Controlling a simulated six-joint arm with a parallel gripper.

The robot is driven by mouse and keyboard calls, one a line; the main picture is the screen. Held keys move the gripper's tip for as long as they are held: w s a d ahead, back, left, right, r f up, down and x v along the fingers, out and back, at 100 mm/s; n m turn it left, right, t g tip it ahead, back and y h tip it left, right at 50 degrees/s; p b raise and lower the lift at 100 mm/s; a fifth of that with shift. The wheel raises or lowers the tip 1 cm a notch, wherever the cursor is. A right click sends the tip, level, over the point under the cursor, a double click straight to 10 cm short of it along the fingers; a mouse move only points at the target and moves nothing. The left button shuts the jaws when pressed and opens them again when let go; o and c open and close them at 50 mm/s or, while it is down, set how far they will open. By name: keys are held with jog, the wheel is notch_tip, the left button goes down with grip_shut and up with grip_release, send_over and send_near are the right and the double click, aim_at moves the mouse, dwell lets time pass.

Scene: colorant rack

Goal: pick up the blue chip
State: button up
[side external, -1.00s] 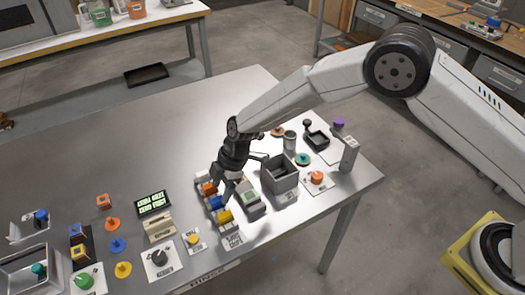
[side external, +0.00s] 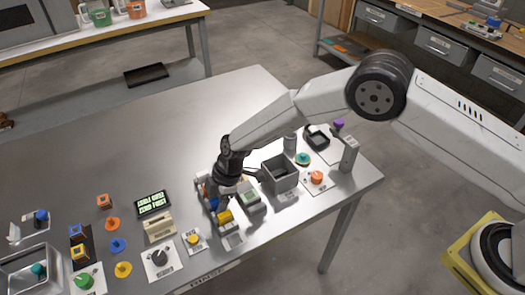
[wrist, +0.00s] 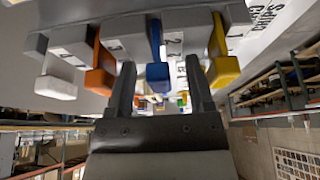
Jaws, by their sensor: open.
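The blue chip (wrist: 157,76) stands in a slot of the grey rack (wrist: 115,42), between an orange chip (wrist: 100,72) and a yellow chip (wrist: 220,66). My gripper (wrist: 160,65) is open, with one finger on each side of the blue chip's front end in the picture. A gap shows between each finger and the chip. In the side view my gripper (side external: 217,193) is low over the rack and hides part of it. The blue chip (side external: 214,204) shows only in part there.
A white chip (wrist: 57,82) sits at the rack's left end in the wrist view. Knobs and discs lie to the left. The back of the table (side external: 130,150) is clear.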

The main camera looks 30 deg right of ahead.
grip_shut()
jog(key=shift+r, duration=0.1)
jog(key=shift+r, duration=0.65)
jog(key=s+d+r, duration=0.7)
jog(key=s+r, duration=0.4)
jog(key=s, duration=0.1)
jog(key=shift+r, duration=0.25)
dwell(0.6)
